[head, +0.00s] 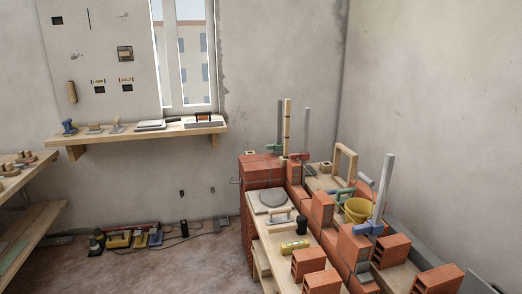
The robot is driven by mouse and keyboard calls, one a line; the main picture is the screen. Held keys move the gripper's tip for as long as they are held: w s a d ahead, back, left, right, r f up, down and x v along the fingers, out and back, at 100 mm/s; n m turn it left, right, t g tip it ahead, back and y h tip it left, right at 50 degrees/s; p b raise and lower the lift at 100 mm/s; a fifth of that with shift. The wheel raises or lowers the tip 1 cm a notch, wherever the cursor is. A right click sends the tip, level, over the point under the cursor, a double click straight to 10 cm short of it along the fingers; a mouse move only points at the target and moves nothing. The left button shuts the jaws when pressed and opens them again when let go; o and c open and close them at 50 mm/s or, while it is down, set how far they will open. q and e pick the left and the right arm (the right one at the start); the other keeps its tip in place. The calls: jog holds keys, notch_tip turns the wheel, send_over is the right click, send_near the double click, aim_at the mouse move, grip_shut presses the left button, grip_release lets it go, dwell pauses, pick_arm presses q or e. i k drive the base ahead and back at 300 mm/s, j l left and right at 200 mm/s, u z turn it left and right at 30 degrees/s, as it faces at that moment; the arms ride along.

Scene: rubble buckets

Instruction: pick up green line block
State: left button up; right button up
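Neither of my grippers is in the head view.
A blue clamp-like piece (368,228) sits at a tall grey post (384,188). Loose bricks (308,262) and a yellow level (294,247) lie on the near boards. The floor at left front is clear.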

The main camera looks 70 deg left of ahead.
aim_at(277, 148)
jog(key=u, duration=2.3)
jog(key=i+j+z, duration=0.35)
jog(key=i+j, duration=1.15)
jog(key=i+j+z, duration=0.1)
jog(key=z, duration=0.3)
jog(key=i+j+z, duration=0.1)
jog(key=z, duration=0.25)
jog(key=j+z, duration=0.4)
jog(key=i+j+z, duration=0.1)
jog(key=z, duration=0.25)
